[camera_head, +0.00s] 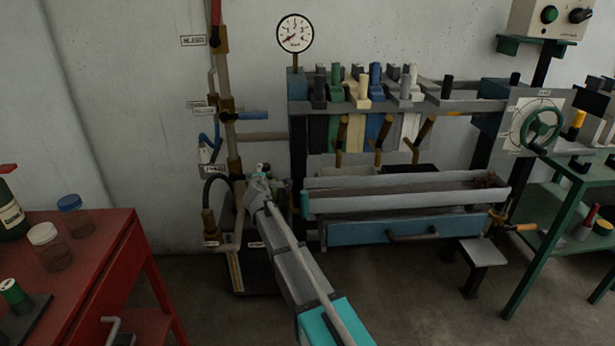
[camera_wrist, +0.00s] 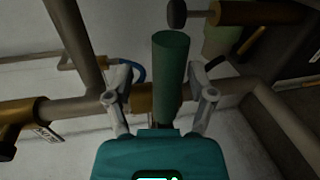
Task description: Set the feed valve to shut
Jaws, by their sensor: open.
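In the wrist view a green cylindrical handle (camera_wrist: 171,75) stands between the two spread fingers of my gripper (camera_wrist: 160,88). There is a visible gap on each side, and I cannot tell its exact depth between the fingers. A brass valve body (camera_wrist: 146,98) on a grey pipe lies behind it. In the head view my gripper (camera_head: 260,184) is at the lower part of the left pipework, by a small label (camera_head: 211,170) too blurred to read surely. My arm hides most of the valve there, so I cannot tell its setting.
The trough (camera_head: 400,200) and blue drawer (camera_head: 375,232) are close on the right. A red table (camera_head: 115,240) with jars stands at left. A pressure gauge (camera_head: 295,33) is above. Floor between shows free room.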

